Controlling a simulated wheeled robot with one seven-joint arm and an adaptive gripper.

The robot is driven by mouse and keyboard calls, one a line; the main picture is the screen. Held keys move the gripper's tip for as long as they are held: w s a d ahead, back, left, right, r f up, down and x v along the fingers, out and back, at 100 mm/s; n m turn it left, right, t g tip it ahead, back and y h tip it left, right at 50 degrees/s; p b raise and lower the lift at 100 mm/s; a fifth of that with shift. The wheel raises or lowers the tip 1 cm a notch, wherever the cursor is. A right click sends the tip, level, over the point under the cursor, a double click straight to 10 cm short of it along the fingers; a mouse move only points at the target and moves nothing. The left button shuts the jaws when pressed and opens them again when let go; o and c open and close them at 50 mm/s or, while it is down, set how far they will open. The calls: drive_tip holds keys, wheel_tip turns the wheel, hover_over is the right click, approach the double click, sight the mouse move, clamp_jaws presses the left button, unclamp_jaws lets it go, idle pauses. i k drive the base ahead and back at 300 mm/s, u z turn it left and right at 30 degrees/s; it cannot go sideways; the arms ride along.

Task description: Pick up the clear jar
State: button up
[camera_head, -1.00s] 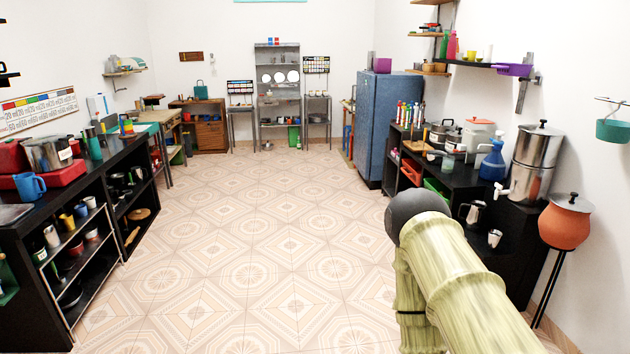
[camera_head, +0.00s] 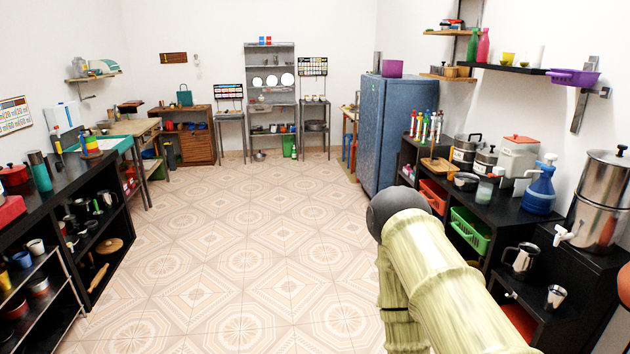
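A small clear jar with pale green contents (camera_head: 485,190) stands upright on the black counter (camera_head: 515,212) at the right, left of a blue spray bottle (camera_head: 541,190). Another pale, see-through container (camera_head: 81,68) sits on the wall shelf at the far left; it is too small to tell whether it is a clear jar. My arm reaches in from the lower right, well apart from both. My gripper is not in view.
The tiled floor (camera_head: 235,215) is clear down the middle. A black shelf unit (camera_head: 112,215) lines the left. A blue fridge (camera_head: 392,128) stands beyond the right counter, which also holds pots, a white canister (camera_head: 518,160) and a steel urn (camera_head: 602,195).

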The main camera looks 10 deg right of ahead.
sight(484, 191)
drive_tip(key=z, duration=0.25)
drive_tip(key=i, duration=1.6)
drive_tip(key=z, duration=1)
drive_tip(key=i, duration=1.65)
drive_tip(key=z, duration=0.55)
